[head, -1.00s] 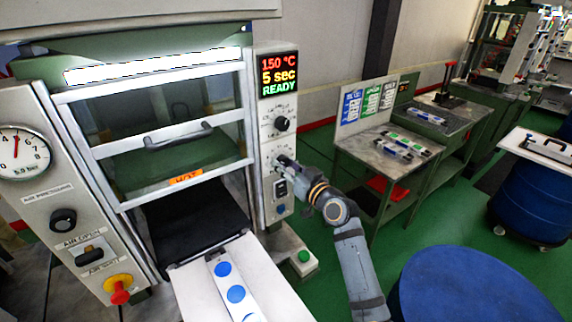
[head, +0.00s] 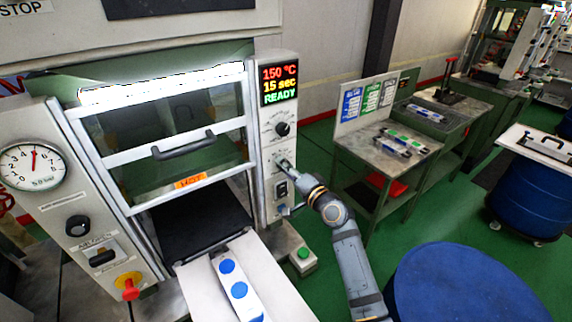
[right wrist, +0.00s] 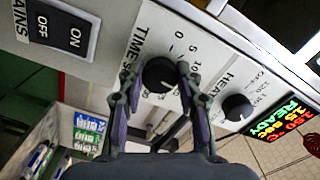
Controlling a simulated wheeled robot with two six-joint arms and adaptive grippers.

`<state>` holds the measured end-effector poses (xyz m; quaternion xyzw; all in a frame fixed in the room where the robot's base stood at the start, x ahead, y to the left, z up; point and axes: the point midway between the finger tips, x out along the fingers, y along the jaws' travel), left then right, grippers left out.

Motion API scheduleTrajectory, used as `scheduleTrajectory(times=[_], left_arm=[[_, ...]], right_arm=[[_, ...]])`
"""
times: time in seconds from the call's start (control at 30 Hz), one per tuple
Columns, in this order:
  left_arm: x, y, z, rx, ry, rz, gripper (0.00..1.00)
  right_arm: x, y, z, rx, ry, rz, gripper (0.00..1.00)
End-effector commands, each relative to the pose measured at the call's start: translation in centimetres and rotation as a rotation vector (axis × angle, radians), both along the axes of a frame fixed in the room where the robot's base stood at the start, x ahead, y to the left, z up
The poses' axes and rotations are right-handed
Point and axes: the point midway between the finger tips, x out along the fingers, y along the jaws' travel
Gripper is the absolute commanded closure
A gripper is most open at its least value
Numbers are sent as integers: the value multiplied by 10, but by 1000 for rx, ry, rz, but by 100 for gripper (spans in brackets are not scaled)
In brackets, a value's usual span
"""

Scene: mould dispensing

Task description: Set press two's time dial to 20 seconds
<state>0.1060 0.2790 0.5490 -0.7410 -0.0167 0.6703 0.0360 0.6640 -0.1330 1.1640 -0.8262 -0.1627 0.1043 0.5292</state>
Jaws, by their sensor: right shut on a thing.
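The press's display (head: 279,84) reads 150 °C, 15 sec, READY. Below it on the same panel sits the black heat dial (head: 283,129), which also shows in the right wrist view (right wrist: 237,107). My right gripper (head: 286,166) is at the time dial under the heat dial. In the right wrist view the black time dial (right wrist: 159,75) sits between the fingers of my right gripper (right wrist: 157,84), which is shut on it. Its scale marks, such as 0, 5 and 10, show beside it. My left gripper is not in view.
A mains switch (right wrist: 62,30) with OFF and ON is beside the time dial. The press door handle (head: 184,146) and a white tray with a blue-dotted mould (head: 238,290) are to the left. A blue drum (head: 480,285) stands at the lower right.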

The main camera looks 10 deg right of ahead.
Motion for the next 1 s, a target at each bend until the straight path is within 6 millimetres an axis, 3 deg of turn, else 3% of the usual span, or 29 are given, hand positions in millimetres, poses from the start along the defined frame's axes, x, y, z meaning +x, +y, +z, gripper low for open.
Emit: scheduleTrajectory(times=[0.5, 1.0], left_arm=[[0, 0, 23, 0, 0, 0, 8], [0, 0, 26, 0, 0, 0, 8]], right_arm=[[0, 0, 1, 326, 135, 0, 96], [0, 0, 0, 401, 164, 0, 97]])
